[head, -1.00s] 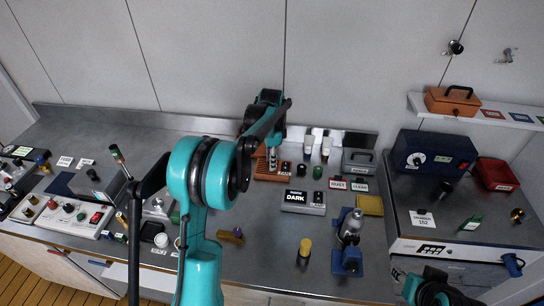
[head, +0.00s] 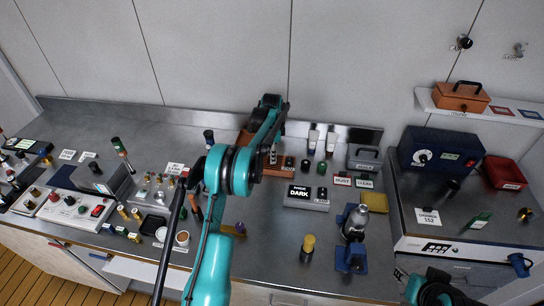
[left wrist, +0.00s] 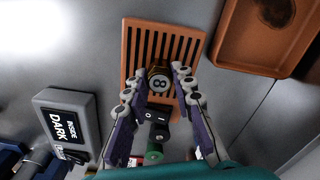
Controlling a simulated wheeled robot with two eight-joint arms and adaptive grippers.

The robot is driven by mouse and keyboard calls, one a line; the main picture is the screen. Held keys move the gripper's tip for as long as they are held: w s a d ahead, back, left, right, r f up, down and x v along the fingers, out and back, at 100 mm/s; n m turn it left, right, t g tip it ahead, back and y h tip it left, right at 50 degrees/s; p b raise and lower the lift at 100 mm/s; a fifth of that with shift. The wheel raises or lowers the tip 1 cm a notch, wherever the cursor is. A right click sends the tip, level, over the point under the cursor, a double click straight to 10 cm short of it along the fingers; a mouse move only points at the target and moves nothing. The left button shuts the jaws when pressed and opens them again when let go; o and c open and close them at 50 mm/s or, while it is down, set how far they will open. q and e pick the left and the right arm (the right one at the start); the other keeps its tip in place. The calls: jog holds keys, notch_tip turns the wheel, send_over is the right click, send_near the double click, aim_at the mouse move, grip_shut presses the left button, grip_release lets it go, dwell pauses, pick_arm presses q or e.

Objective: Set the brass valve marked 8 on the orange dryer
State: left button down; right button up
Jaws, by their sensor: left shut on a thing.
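The brass valve marked 8 (left wrist: 158,82) is between the fingertips of my left gripper (left wrist: 156,80) in the left wrist view, its dark numbered top facing the camera. The gripper is shut on it. The orange dryer (left wrist: 135,45), a slotted rack, lies directly behind the valve; I cannot tell whether the valve touches it. In the head view the left gripper (head: 272,150) reaches down over the dryer (head: 272,171), and my forearm hides part of it. The valve cannot be made out there.
A brown tray (left wrist: 295,62) is near the dryer.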

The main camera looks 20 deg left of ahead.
pick_arm(q)
jog(key=shift+r, duration=0.1)
jog(key=shift+s, duration=0.1)
jog(key=shift+f, duration=0.25)
jog(key=c, duration=1.3)
grip_release()
jog(key=shift+r, duration=0.2)
